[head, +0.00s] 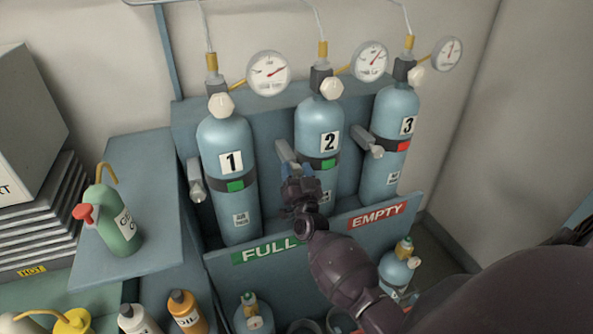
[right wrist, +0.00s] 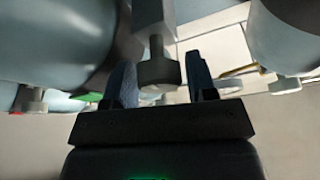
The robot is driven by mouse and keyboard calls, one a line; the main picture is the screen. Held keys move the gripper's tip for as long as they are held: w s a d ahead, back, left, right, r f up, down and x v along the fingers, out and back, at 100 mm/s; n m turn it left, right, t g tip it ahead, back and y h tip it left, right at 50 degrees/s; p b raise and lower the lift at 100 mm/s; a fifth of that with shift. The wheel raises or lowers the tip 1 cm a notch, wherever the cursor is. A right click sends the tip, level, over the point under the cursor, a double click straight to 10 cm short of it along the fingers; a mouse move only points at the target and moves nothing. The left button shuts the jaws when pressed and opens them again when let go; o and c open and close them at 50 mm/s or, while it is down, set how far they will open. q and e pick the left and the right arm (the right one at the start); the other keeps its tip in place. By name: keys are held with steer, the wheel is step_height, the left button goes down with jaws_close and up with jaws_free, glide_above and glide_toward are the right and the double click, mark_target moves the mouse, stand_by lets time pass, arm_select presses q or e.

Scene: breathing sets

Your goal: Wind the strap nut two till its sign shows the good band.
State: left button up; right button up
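Cylinder two (head: 318,115) stands upright in the middle of the rack. Its dark strap carries a sign (head: 329,163) that shows green. Strap nut two is at the left end of that strap, mostly hidden by my right gripper (head: 298,183) in the head view. In the right wrist view a grey nut (right wrist: 158,72) on its bracket sits between the two fingers of my right gripper (right wrist: 161,84). The fingers stand on either side of the nut with narrow gaps, so the gripper looks open around it. My left gripper is not in view.
Cylinder one (head: 222,140) has a green sign (head: 235,187); cylinder three (head: 396,104) has a red sign (head: 404,146). Their strap nuts stick out to the left. Gauges hang above. A green bottle (head: 118,235) stands on the left shelf. The rack's front panel (head: 328,233) runs below.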

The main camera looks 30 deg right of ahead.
steer(key=b+v, duration=0.1)
steer(key=v, duration=1)
steer(key=shift+w, duration=0.15)
stand_by(0.4)
steer(key=s+a+f+n+g+y, duration=0.2)
steer(key=a+f+n+g+y, duration=0.15)
steer(key=a+n+y, duration=0.3)
steer(key=s+f+n+g, duration=0.1)
steer(key=s+f+g, duration=0.1)
steer(key=s+f, duration=0.3)
steer(key=s+f+n+g, duration=0.1)
steer(key=s+f+g, duration=0.2)
steer(key=s, duration=0.9)
step_height(320, 180, down, 2)
steer(key=shift+s+a+f+y, duration=0.15)
steer(key=shift+s+a+y, duration=0.1)
steer(key=shift+s+y, duration=0.2)
steer(key=shift+d+g, duration=0.1)
steer(key=shift+g, duration=0.15)
